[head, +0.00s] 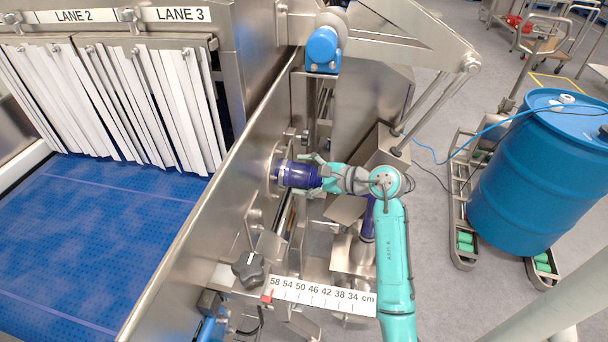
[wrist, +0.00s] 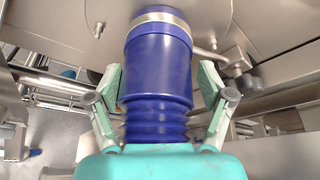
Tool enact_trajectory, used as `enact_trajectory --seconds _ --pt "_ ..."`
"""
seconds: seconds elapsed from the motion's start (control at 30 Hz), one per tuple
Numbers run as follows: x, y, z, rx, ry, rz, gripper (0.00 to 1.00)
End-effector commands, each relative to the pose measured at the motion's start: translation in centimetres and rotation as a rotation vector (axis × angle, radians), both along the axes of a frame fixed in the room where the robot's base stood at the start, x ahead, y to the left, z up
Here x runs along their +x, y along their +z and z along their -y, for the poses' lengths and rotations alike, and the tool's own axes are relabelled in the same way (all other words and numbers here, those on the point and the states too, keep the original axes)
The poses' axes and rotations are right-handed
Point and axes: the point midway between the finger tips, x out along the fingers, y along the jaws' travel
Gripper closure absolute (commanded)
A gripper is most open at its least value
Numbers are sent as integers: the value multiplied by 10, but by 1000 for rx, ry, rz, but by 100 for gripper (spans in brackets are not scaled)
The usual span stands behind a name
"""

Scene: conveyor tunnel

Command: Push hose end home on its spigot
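The purple-blue hose end (head: 301,175) points at the round steel flange plate (head: 273,170) on the machine's side wall. It also shows in the wrist view (wrist: 158,75), with a smooth cuff in front and ribs behind. A metal band (wrist: 157,19) circles its front, close to the plate (wrist: 215,17). The spigot itself is hidden by the cuff, so I cannot tell how far on it sits.
A black knob (head: 250,270) and a cm scale (head: 325,297) are below the flange. A blue conveyor belt (head: 90,230) lies left of the steel wall. A blue drum (head: 540,175) stands right.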

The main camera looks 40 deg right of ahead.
Motion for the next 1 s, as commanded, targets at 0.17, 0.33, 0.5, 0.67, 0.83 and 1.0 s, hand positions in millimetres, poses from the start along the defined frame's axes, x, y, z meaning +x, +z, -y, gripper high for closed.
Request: enact_trajectory --seconds 0.17,0.33,0.5,0.67,0.83,1.0 --pt "0 0 0 0 0 0 2" --pt "0 -1 0 0 0 -2 2" --pt "-9 2 5 0 -3 0 2" --pt "-32 10 15 -1 -4 0 2" --pt "-62 20 28 0 -4 0 2" --pt "-87 28 38 0 -4 1 2"
